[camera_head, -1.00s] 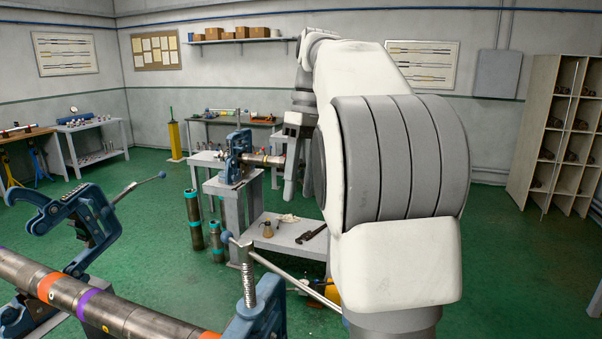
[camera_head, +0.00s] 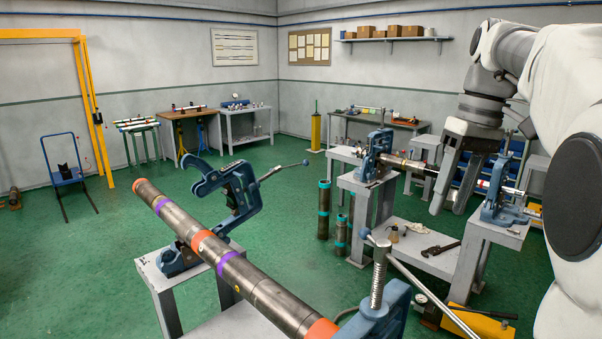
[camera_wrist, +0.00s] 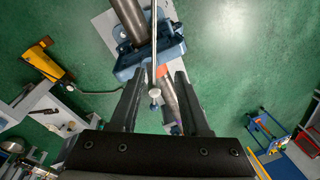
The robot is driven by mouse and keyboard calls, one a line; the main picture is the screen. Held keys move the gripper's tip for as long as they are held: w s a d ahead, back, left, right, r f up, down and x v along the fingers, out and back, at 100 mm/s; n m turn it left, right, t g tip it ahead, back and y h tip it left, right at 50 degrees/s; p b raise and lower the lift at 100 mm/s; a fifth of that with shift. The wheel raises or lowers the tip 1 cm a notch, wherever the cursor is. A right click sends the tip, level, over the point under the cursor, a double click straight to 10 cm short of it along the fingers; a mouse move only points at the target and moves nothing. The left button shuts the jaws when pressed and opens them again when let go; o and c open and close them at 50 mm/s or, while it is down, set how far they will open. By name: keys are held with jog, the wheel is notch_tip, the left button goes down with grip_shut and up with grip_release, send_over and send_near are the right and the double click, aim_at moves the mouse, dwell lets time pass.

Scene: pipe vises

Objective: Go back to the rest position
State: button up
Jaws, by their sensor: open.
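My gripper (camera_head: 449,200) hangs at the right of the head view, fingers pointing down, with the white arm behind it. Its two dark fingers stand apart in the wrist view (camera_wrist: 160,95), and I see nothing gripped. Below them there show a blue vise (camera_wrist: 170,52), its rod with a round end, and a pipe (camera_wrist: 130,20). In the head view a long steel pipe (camera_head: 180,222) with orange and purple bands lies across the foreground. Its near end meets a blue vise (camera_head: 375,315). Another blue vise (camera_head: 240,195) stands swung open beside the pipe.
Behind the gripper, a pipe in a blue vise (camera_head: 376,150) and another blue vise (camera_head: 503,200) sit on grey stands. Dark pipes (camera_head: 324,210) stand upright on the floor. A yellow pump (camera_head: 478,325) lies at lower right. The green floor at left (camera_head: 80,260) is open.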

jog(key=s+a+f+m+t+h+b, duration=0.1)
jog(key=s+a+f+t, duration=0.1)
jog(key=s+a+f, duration=0.3)
jog(key=s+a+f+m+t+b, duration=0.1)
jog(key=s+a+f+t+b, duration=0.1)
jog(key=s+a+f, duration=0.4)
jog(key=s+f+t, duration=0.1)
jog(key=s+f, duration=0.4)
jog(key=f, duration=0.2)
jog(key=shift+a+f+m+t+h, duration=0.15)
jog(key=shift+a+m+t+h, duration=0.15)
jog(key=shift+m+h, duration=0.1)
